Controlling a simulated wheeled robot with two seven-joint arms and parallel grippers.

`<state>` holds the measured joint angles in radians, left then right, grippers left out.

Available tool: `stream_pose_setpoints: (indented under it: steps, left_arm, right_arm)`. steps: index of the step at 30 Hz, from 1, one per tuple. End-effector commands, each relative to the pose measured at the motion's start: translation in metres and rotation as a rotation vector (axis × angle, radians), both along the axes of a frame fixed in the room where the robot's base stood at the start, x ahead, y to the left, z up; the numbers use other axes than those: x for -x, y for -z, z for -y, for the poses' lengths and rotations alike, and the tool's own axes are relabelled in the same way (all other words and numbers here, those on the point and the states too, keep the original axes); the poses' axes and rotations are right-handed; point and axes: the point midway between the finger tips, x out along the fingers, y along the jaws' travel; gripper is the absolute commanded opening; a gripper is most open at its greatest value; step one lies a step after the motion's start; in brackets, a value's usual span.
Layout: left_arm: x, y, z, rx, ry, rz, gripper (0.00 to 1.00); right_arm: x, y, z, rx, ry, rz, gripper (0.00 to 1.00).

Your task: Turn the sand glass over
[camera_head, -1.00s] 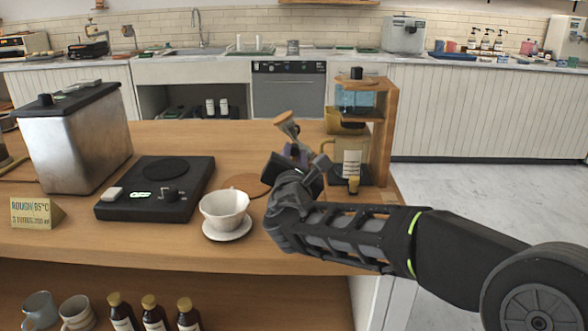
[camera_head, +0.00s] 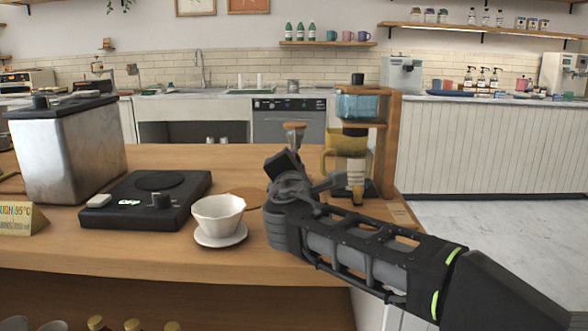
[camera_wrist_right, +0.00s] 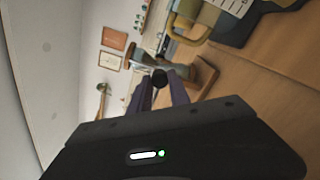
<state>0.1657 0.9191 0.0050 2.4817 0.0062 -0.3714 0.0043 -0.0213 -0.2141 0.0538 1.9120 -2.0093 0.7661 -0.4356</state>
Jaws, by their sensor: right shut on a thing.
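The sand glass (camera_head: 295,126) has wooden end caps and a glass body. In the head view its upper cap shows above my right gripper (camera_head: 285,160), and it stands close to upright. Its lower part is hidden behind the gripper. In the right wrist view the sand glass (camera_wrist_right: 204,76) lies across the picture between the two purple-grey fingers of my right gripper (camera_wrist_right: 160,88), which are shut on it. I cannot tell whether its lower cap touches the counter. My left gripper is not in view.
A wooden drip stand (camera_head: 386,140) with a yellowish jug (camera_head: 345,141) is close on the right. Little counter is free around the gripper.

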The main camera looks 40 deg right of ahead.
Motion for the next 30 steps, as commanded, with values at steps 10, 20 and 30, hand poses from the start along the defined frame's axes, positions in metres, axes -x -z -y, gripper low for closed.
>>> stream_pose_setpoints:
  steps: [10,20,30]
  left_arm:
    - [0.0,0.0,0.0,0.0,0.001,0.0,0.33]
    - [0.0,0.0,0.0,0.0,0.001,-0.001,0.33]
    - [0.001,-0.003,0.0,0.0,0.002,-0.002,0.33]
  right_arm:
    - [0.0,0.0,0.0,0.0,0.0,0.0,0.32]
    - [0.0,0.0,0.0,0.001,0.0,-0.001,0.44]
    - [0.019,-0.001,-0.014,0.001,-0.001,0.001,0.44]
